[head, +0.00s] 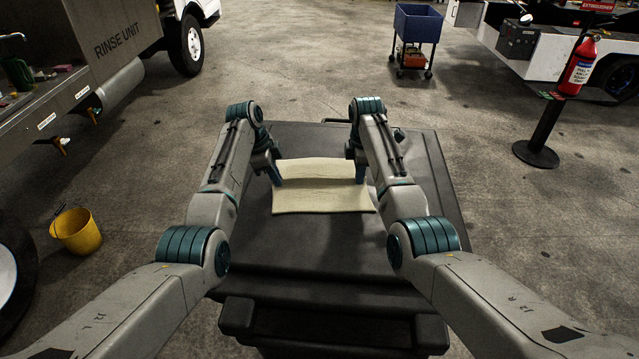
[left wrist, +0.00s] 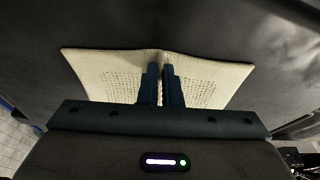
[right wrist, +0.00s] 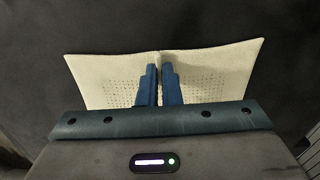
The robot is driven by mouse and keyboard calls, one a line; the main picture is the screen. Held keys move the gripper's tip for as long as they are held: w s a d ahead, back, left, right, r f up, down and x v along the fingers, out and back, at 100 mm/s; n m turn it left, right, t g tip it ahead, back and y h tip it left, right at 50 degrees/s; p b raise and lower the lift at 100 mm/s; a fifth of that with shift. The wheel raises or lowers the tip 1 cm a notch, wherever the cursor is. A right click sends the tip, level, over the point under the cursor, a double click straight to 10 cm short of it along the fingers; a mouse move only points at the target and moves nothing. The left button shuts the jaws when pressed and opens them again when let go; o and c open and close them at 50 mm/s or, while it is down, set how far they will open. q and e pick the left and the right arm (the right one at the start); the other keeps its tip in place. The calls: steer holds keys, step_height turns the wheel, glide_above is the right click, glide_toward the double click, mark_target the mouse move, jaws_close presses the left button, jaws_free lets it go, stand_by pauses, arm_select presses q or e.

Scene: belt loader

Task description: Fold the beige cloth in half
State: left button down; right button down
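The beige cloth (head: 322,199) lies on the dark top of a cart in the head view, with a raised crease running across it from side to side. My left gripper (head: 277,180) is at the cloth's left edge and my right gripper (head: 360,172) at its right edge, both pointing down. In the left wrist view the fingers (left wrist: 163,72) are close together with a ridge of cloth (left wrist: 205,75) pinched between them. The right wrist view shows the same at the fingers (right wrist: 160,72), with cloth (right wrist: 215,72) spreading to both sides. The fingertips are partly hidden.
The dark cart top (head: 320,250) is bare around the cloth. A yellow bucket (head: 77,232) stands on the floor at left, beside a vehicle marked "RINSE UNIT" (head: 115,40). A blue bin cart (head: 417,25) and a fire extinguisher on a stand (head: 579,68) are farther off.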

arm_select(q)
steer(key=shift+r, duration=0.15)
arm_select(e)
steer(key=shift+r, duration=0.1)
